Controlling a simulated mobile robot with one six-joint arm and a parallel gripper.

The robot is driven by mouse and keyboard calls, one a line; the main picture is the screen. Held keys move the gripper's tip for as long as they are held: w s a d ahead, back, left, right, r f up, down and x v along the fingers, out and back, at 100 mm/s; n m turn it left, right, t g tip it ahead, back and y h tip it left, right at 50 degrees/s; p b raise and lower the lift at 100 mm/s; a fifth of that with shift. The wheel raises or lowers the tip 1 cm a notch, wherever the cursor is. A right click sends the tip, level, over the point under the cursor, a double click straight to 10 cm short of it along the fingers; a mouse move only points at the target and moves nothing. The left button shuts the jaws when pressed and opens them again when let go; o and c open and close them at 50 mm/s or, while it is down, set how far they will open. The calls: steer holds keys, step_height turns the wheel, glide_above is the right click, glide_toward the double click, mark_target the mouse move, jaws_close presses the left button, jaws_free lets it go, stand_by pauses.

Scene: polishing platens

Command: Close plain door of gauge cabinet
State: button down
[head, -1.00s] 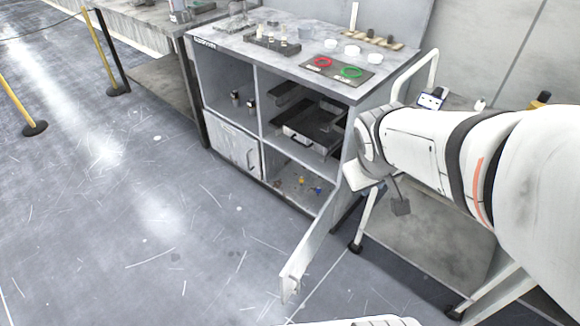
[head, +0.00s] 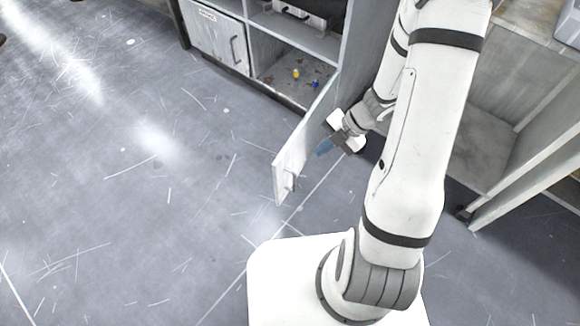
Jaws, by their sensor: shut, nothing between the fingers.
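The gauge cabinet (head: 255,88) is at the top of the head view, seen in part. Its plain door (head: 296,150) stands wide open, swung out from the lower right compartment over the floor, with a small handle (head: 290,181) near its free end. My gripper (head: 325,147) has blue fingertips and is shut and empty. It is low, on the right side of the open door, close to its outer face. I cannot tell whether it touches the door.
The labelled lower left door (head: 216,38) is closed. A small yellow item (head: 296,73) and a blue item (head: 316,83) lie inside the open compartment. A bench with a lower shelf (head: 480,145) stands to the right. The floor (head: 130,190) to the left is clear.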

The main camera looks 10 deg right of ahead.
steer(key=b, duration=0.8)
glide_toward(278, 171)
steer(key=shift+x, duration=2.45)
steer(key=shift+w+d+f, duration=0.1)
steer(key=shift+d, duration=0.05)
